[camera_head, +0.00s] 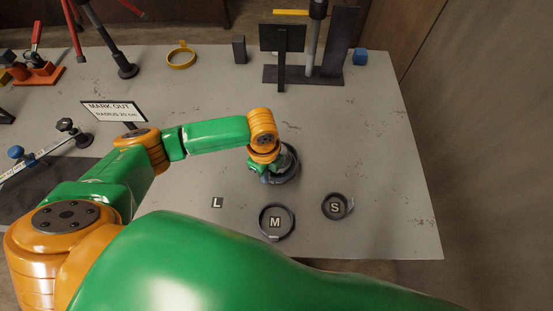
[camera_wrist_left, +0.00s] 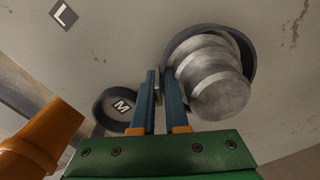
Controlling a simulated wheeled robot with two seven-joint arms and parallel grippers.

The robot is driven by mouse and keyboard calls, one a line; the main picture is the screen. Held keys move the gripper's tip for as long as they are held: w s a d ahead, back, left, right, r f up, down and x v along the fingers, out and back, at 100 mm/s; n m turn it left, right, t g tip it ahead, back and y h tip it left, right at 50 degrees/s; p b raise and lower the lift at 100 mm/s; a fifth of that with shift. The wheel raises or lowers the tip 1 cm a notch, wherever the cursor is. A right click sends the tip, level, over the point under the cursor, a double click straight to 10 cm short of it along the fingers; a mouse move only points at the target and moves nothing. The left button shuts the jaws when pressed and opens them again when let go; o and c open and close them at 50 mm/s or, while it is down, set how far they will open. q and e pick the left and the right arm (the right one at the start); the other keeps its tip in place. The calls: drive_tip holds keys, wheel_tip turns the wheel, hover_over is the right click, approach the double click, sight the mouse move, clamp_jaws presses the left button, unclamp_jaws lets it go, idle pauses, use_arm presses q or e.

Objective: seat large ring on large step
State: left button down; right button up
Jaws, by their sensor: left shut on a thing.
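The large ring, a wide dark grey band, shows in the left wrist view (camera_wrist_left: 244,45) around the silver stepped steel piece (camera_wrist_left: 215,78). I cannot tell if it rests flat on a step. My left gripper (camera_wrist_left: 164,82) is shut on the ring's near left side, beside the stepped piece. In the head view the same gripper (camera_head: 270,172) covers most of the stepped piece, and only the ring's right edge (camera_head: 296,165) shows. The L mark (camera_head: 217,202) on the table is bare. My right gripper is not in view.
A dark ring lies around the M mark (camera_head: 262,224) and a smaller one around the S mark (camera_head: 325,206). A yellow ring (camera_head: 181,65), a dark upright stand (camera_head: 282,40) and a blue block (camera_head: 360,57) are at the back. The right side of the table is clear.

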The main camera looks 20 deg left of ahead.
use_arm(q)
drive_tip(key=shift+s+f+b, duration=0.25)
drive_tip(key=shift+f+b, duration=0.05)
drive_tip(key=shift+f, duration=0.05)
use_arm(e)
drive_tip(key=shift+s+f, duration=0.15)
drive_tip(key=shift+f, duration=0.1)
